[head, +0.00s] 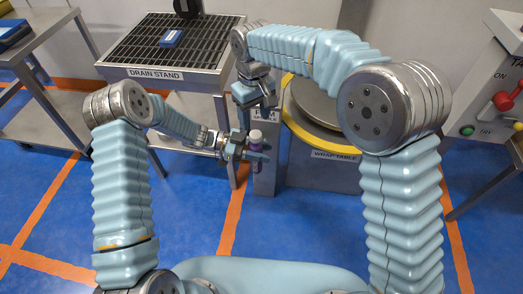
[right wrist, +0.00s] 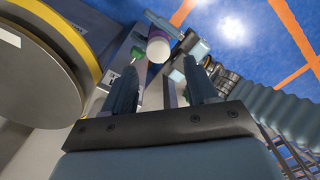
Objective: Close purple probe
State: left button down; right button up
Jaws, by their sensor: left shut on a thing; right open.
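The purple probe (head: 255,147) stands roughly upright with a pale cap or top (head: 256,135); its lower part is hidden. My left gripper (head: 256,151) is shut around its body from the left side. My right gripper (head: 256,108) is open and empty, above and close to the probe, with its fingers pointing down. In the right wrist view the probe's pale top (right wrist: 158,48) shows beyond the open fingers (right wrist: 163,80), apart from them, with a purple band (right wrist: 157,34) behind it. I cannot tell whether the pale top is fully seated.
A grey post (head: 265,178) stands just behind the probe. The round wrap table (head: 322,160) with a yellow rim is to its right. A control panel (head: 500,100) stands at the far right.

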aim_at(255, 134)
jog(key=n, duration=0.2)
jog(key=r+n, duration=0.1)
jog(key=n, duration=0.1)
jog(key=shift+w+r, duration=0.1)
jog(key=shift+f, duration=4.05)
jog(key=shift+c, duration=0.4)
grip_shut()
jog(key=shift+o, duration=0.7)
grip_release()
